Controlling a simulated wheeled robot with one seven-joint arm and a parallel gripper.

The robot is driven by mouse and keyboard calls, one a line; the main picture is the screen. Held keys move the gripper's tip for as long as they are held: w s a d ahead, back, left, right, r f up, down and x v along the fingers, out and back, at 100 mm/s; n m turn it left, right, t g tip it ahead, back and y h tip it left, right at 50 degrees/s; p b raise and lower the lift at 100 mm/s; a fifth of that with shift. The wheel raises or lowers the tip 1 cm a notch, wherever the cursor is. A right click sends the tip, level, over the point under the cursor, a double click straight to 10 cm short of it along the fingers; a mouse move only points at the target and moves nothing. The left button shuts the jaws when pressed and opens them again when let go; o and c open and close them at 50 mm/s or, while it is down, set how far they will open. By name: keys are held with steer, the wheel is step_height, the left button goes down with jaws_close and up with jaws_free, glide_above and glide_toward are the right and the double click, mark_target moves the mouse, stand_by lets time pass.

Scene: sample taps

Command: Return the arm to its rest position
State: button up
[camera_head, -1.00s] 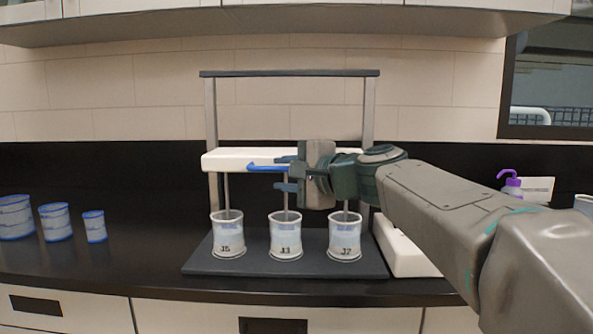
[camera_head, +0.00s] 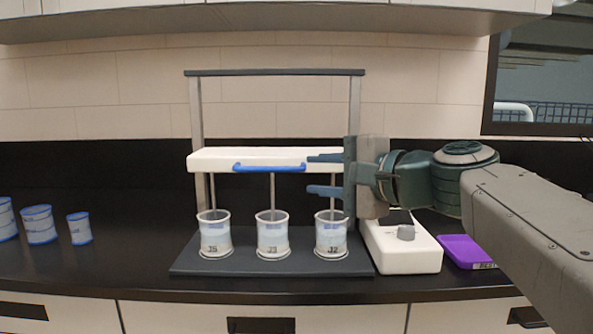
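My gripper (camera_head: 315,175) is at the right end of the tap rack's white bar (camera_head: 225,160). Its two blue fingers point left and are apart, with nothing seen between them. A blue lever (camera_head: 268,168) lies level along the front of the bar, left of the fingers and apart from them. Three white cups stand in a row on the dark base (camera_head: 190,266): J5 (camera_head: 215,238), one that seems to read J3 (camera_head: 272,238), and J2 (camera_head: 331,238). A thin rod comes down into each cup. My wrist hides the bar's right end.
A white box with a grey knob (camera_head: 403,258) stands right of the cups, below my wrist. A purple tray (camera_head: 466,252) lies beside it, partly behind my arm. Several blue-rimmed containers (camera_head: 39,226) stand at the far left. The counter between them and the base is clear.

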steer(key=shift+s+d, duration=0.4)
